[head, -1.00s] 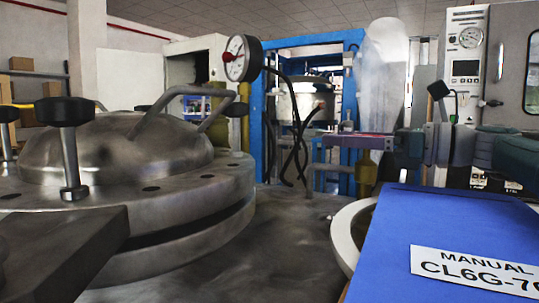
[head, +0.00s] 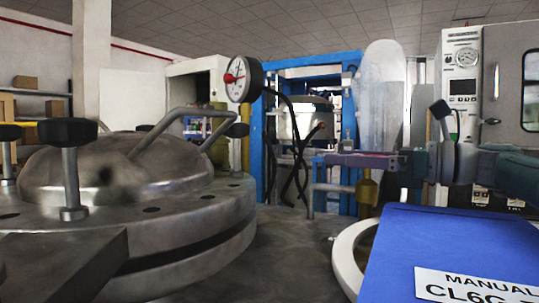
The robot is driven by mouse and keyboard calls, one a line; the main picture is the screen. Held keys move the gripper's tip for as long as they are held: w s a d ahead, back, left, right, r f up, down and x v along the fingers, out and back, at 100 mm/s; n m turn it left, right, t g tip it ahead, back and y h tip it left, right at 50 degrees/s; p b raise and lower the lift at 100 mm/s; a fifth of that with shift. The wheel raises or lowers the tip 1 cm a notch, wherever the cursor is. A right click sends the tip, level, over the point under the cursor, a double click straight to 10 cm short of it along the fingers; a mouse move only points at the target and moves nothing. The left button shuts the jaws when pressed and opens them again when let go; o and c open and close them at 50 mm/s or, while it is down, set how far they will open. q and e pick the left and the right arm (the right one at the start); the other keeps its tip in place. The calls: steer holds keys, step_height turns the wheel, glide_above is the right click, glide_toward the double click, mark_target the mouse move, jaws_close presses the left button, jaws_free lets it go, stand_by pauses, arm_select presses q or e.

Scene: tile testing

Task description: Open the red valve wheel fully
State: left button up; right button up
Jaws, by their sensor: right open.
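My left gripper is not in view.
A domed steel vessel (head: 120,170) with black-knobbed clamps fills the left. A blue manual (head: 430,245) lies at the lower right beside a white ring (head: 347,262). A blue frame (head: 355,75) and cabinets stand behind.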

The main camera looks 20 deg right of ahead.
steer(key=p+v, duration=0.3)
steer(key=v, duration=0.5)
steer(key=shift+s+d+r, duration=0.1)
steer(key=shift+s+d, duration=0.15)
steer(key=shift+s, duration=0.05)
steer(key=shift+s+d, duration=0.15)
steer(key=shift+s, duration=0.05)
